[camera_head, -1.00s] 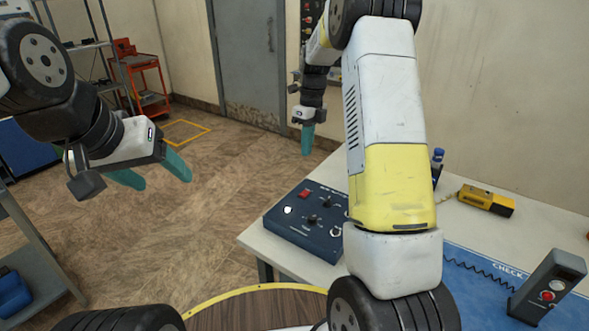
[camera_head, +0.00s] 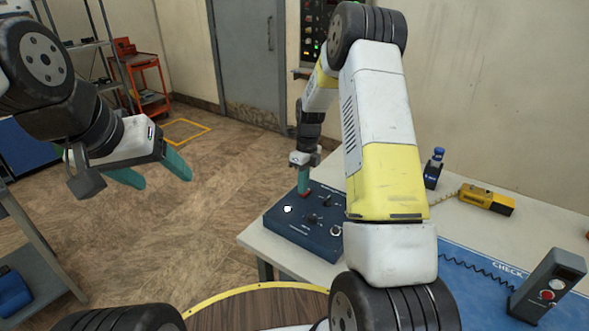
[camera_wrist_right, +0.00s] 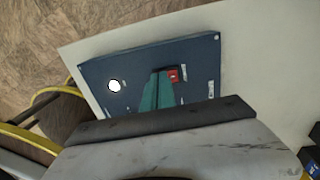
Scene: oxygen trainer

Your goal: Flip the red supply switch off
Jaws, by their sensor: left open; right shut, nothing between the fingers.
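The red supply switch (camera_head: 305,195) is on the far left part of the dark blue trainer panel (camera_head: 268,222). In the right wrist view the red switch (camera_wrist_right: 174,75) shows right beside the fingertips. My right gripper (camera_head: 304,190) is shut and empty, pointing down at the switch; its teal fingers (camera_wrist_right: 157,84) partly cover the switch in the head view. I cannot tell whether they touch it or which way the switch is set. My left gripper (camera_head: 152,175) is open and empty, over the floor, away from the panel.
The panel has a white round light (camera_head: 287,209) and several black knobs. My right arm hides part of the panel's right side.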

